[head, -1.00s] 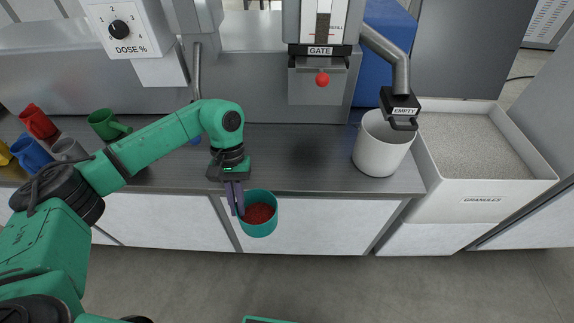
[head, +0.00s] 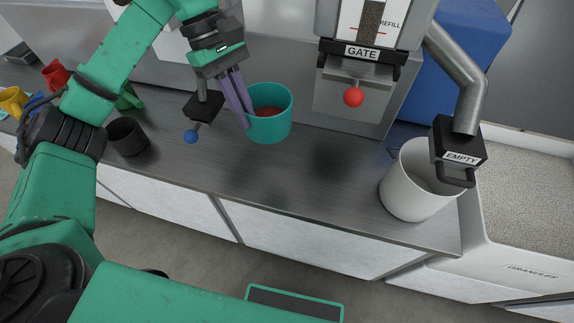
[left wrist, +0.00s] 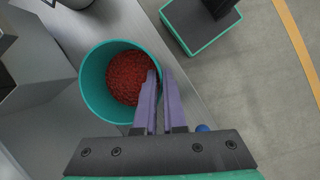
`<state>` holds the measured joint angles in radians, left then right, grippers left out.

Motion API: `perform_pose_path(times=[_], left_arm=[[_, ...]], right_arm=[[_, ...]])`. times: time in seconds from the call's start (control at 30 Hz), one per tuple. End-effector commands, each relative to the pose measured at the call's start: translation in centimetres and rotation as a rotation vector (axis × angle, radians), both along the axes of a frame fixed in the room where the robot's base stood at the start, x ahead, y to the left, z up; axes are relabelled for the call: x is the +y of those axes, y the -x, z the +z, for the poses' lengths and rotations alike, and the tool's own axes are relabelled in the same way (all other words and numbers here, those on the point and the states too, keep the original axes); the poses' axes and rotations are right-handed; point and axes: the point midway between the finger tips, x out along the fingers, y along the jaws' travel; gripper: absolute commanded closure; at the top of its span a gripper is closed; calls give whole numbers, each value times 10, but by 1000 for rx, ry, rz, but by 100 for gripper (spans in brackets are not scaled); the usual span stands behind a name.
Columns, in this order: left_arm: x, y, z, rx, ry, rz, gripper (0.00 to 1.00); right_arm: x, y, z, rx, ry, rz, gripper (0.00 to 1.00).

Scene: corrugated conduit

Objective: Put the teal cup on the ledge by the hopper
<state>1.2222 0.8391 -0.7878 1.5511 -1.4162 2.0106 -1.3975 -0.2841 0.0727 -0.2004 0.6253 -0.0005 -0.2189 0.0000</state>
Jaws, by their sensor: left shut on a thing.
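The teal cup (head: 274,128) holds red granules and is upright, in front of the back wall. My left gripper (head: 246,122) is shut on the cup's wall at its left side. In the left wrist view the cup (left wrist: 92,88) is at the left of the purple fingers (left wrist: 160,98), and one finger is over its rim. The hopper with the GATE label (head: 361,52) and a red knob (head: 353,97) is right of the cup. I cannot tell which surface is the ledge. My right gripper is not in view.
A white bucket (head: 408,190) stands under the pipe marked EMPTY (head: 460,158), beside the granules bin (head: 520,250). A blue knob (head: 191,137) is left of the cup. A dark mug (head: 127,137) and several coloured mugs stand at the left. The middle counter (head: 310,185) is clear.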

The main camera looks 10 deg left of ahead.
Motion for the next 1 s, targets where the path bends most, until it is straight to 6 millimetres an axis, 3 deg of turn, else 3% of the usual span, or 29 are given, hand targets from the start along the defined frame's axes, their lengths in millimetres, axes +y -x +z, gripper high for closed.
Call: perform_pose_path(times=[0.07, 0.23, 0.3, 0.5, 0.83, 1.0], left_arm=[[-1, 1, -12, 4, 1, -3, 100], [0, 2, -65, 9, 1, -3, 100], [1, 3, -84, 10, -3, -1, 100], [0, 3, -142, 5, -1, -2, 100], [0, 3, -196, 4, 0, -2, 100], [0, 2, -200, -1, -1, -4, 100]], right_arm=[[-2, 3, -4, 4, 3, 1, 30], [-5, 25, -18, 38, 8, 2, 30], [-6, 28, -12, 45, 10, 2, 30], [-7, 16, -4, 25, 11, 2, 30], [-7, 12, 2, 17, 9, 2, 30], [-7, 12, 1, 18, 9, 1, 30]])
